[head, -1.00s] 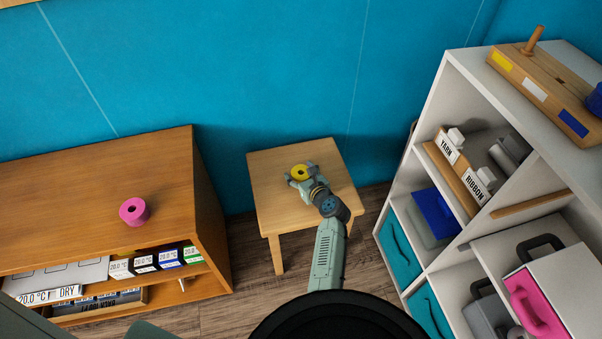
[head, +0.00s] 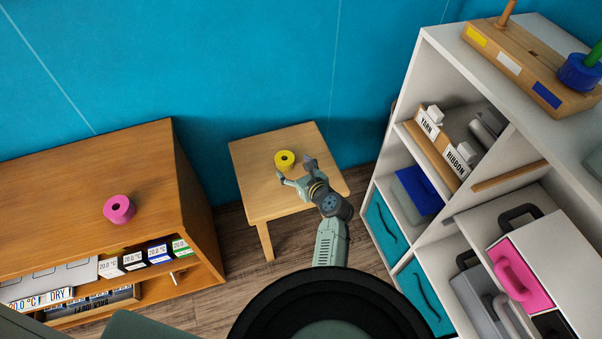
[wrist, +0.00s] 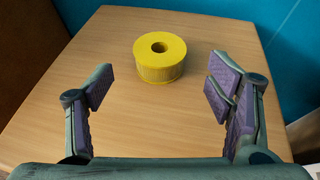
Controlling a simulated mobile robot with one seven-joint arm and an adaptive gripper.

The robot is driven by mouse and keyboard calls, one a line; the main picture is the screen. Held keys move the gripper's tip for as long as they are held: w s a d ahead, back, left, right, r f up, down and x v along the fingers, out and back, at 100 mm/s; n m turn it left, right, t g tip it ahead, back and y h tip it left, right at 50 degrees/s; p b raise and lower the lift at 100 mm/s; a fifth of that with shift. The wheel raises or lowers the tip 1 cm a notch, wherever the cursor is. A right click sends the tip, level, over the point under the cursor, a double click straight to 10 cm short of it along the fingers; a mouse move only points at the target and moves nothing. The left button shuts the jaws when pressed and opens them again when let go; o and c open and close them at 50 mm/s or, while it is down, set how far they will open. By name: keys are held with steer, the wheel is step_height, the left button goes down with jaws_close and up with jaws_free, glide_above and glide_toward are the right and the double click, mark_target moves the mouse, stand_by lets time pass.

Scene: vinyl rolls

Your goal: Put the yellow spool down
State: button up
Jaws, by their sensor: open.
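The yellow spool (head: 285,160) lies flat on the small wooden table (head: 252,185), hole facing up. In the wrist view the spool (wrist: 160,66) rests on the tabletop (wrist: 60,110), beyond my fingertips and centred between them. My gripper (head: 296,172) is open and empty, just in front of the spool and apart from it. The wrist view shows the gripper's purple-padded fingers (wrist: 158,92) spread wide with bare tabletop between them.
A wooden cabinet (head: 100,165) with a pink spool (head: 119,209) on top stands at left. A white shelf unit (head: 432,70) stands at right, with a wooden peg block (head: 510,62) and blue spool (head: 580,70) on top. The blue wall is behind the table.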

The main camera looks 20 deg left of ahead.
steer(key=shift+v, duration=2.35)
steer(key=shift+r, duration=0.1)
